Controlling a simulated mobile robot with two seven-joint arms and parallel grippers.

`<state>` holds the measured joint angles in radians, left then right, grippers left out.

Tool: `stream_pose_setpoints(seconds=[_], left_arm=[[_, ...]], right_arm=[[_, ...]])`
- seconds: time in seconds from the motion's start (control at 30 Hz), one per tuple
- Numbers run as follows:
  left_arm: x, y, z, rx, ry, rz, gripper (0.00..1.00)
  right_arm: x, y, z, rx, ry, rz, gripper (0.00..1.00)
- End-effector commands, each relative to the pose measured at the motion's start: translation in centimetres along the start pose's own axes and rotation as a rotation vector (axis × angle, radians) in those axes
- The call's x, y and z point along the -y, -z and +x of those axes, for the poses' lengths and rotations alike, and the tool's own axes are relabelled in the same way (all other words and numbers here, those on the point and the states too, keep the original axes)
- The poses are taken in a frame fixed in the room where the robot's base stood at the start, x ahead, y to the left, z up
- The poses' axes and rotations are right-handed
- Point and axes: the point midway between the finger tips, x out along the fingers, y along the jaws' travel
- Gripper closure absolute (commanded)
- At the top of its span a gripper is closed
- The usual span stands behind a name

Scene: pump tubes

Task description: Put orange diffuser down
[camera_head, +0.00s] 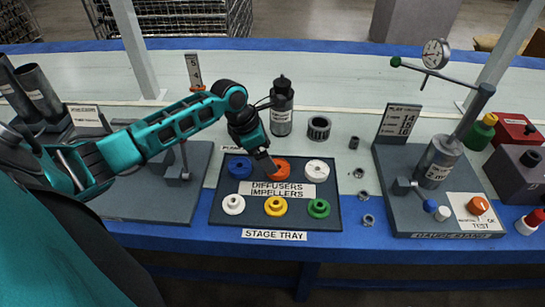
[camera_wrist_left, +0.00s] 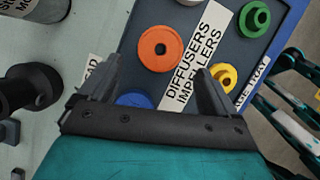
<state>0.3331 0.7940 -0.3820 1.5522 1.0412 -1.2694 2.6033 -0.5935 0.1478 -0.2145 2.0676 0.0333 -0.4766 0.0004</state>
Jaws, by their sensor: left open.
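The orange diffuser (camera_head: 284,163) is a flat ring in the back row of the dark stage tray (camera_head: 350,222), between a blue disc (camera_head: 239,166) and a white disc (camera_head: 318,165). My left gripper (camera_head: 268,165) is over the tray and partly hides the diffuser. In the left wrist view the orange diffuser (camera_wrist_left: 143,45) lies flat on the tray, beyond the fingertips. There the left gripper (camera_wrist_left: 159,72) is open, with nothing between its fingers. Whether the fingertips touch the diffuser cannot be told.
White, yellow and green impellers (camera_head: 275,207) stand in the tray's front row. A dark cylinder (camera_head: 282,105) and a toothed ring (camera_head: 319,128) stand behind it. Small rings lie to its right, before the gauge stand (camera_head: 400,165). A grey stand (camera_head: 150,205) is left.

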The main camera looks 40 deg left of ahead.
Motion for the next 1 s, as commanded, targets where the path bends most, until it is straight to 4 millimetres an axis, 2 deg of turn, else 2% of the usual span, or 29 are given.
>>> stream_pose_setpoints(seconds=[0.03, 0.1, 0.33, 0.5, 1.0], left_arm=[[0.0, -0.1, -1.6, 0.000, -0.002, 0.002, 0.09], [0.0, -0.1, -3.0, 0.000, -0.001, 0.000, 0.09], [0.0, -0.1, -6.0, 0.000, 0.001, 0.000, 0.09], [0.0, 0.0, -6.7, -0.001, 0.002, 0.000, 0.09], [0.0, 0.0, -6.6, 0.000, 0.002, 0.001, 0.09]], right_arm=[[0.0, 0.8, -0.5, -0.001, 0.000, 0.000, 0.19], [0.1, 1.1, -0.7, -0.001, 0.000, 0.000, 0.19], [0.0, 1.9, -1.2, -0.007, -0.002, -0.002, 0.19], [-0.1, 1.8, -1.2, -0.009, -0.005, -0.003, 0.19], [-0.3, 1.1, -1.1, 0.007, -0.007, -0.007, 0.19]])
